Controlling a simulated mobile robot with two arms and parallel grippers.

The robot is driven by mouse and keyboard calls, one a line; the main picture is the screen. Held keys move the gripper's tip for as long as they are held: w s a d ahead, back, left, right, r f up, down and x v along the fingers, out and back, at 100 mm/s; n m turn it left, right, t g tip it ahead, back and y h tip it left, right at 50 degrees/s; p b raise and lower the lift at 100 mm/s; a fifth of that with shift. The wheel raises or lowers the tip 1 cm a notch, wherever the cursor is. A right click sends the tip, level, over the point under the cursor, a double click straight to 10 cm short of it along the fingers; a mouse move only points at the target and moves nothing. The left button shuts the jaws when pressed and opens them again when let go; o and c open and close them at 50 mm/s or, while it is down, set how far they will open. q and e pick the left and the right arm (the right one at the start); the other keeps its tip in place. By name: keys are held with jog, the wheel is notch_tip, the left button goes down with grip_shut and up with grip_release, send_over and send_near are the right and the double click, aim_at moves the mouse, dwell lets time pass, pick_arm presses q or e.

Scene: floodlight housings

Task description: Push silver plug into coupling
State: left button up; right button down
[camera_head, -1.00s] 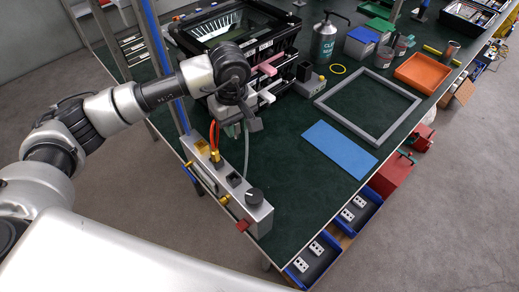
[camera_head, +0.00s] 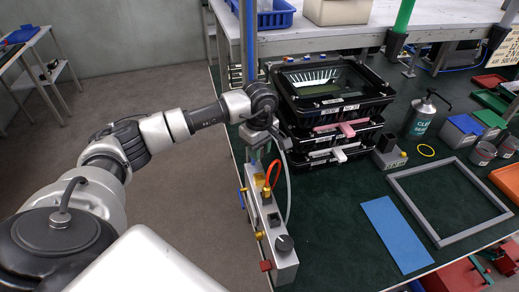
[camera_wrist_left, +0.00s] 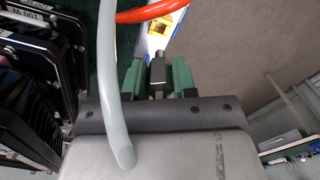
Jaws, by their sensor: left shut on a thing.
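My left gripper (camera_head: 258,152) is above the far end of the grey connection box (camera_head: 283,262) at the table's left edge. In the left wrist view its green fingers (camera_wrist_left: 158,76) are shut on a small grey-silver part, the silver plug (camera_wrist_left: 157,66). The plug's tip points at the box, near a yellow block (camera_wrist_left: 159,27). A pale clear hose (camera_head: 290,190) hangs beside the gripper and crosses the left wrist view. A brass fitting (camera_head: 266,192) with an orange hose (camera_head: 273,172) stands on the box. I cannot make out the coupling or whether the plug touches it.
Stacked black floodlight housings (camera_head: 330,95) stand close right of the gripper. A dark knob (camera_head: 284,243) and red part (camera_head: 265,266) are at the box's near end. A blue mat (camera_head: 396,234) and grey frame (camera_head: 448,200) lie further right. The floor is left of the table.

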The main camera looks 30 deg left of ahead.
pick_arm(q)
jog(key=shift+f+b, duration=0.7)
jog(key=shift+f, duration=0.2)
notch_tip(320, 180, down, 4)
jog(key=b, duration=0.3)
jog(key=shift+r, duration=0.2)
jog(key=shift+f, duration=0.1)
jog(key=shift+b, duration=0.35)
dwell(0.4)
jog(key=shift+f+b, duration=1.15)
jog(key=shift+b, duration=0.05)
dwell(0.3)
jog(key=shift+f+b, duration=0.5)
jog(key=shift+f, duration=0.05)
dwell(1.2)
